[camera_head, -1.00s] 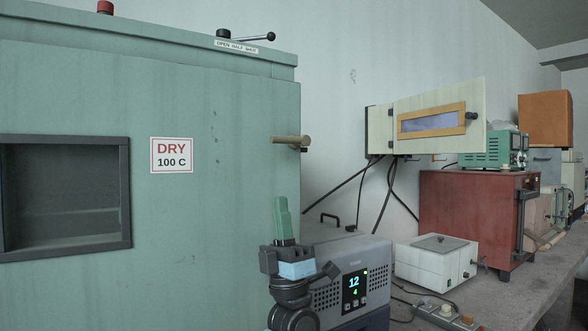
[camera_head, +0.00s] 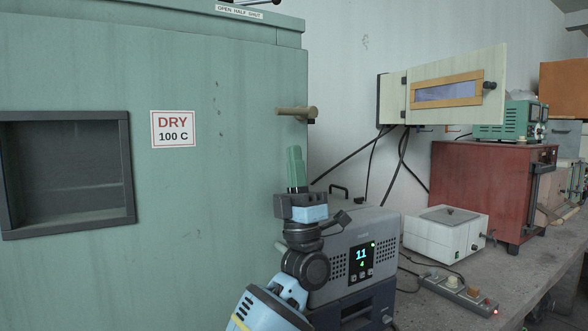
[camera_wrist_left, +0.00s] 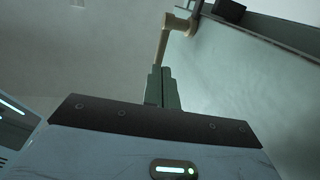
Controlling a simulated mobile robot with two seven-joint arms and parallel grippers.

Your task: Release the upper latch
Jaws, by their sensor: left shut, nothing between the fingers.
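The upper latch (camera_head: 297,112) is a tan bar with a dark mount at the right edge of the green cabinet door (camera_head: 220,200). It points roughly sideways in the head view. My left gripper (camera_head: 294,150) has green fingers pressed together, pointing up, with nothing between them. Its tips appear a little below the latch, with a gap in the head view. In the left wrist view, the latch (camera_wrist_left: 163,42) hangs just beyond the fingertips (camera_wrist_left: 160,70); I cannot tell whether they touch. A small pale piece (camera_head: 281,246) shows beside my left wrist, mostly hidden. My right gripper is out of view.
A grey device with a lit display (camera_head: 361,258) stands just right of my left arm. A white box (camera_head: 445,232), a power strip (camera_head: 455,290) and a red oven (camera_head: 485,190) sit farther right on the bench. A cream wall cabinet (camera_head: 455,85) hangs with its door open.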

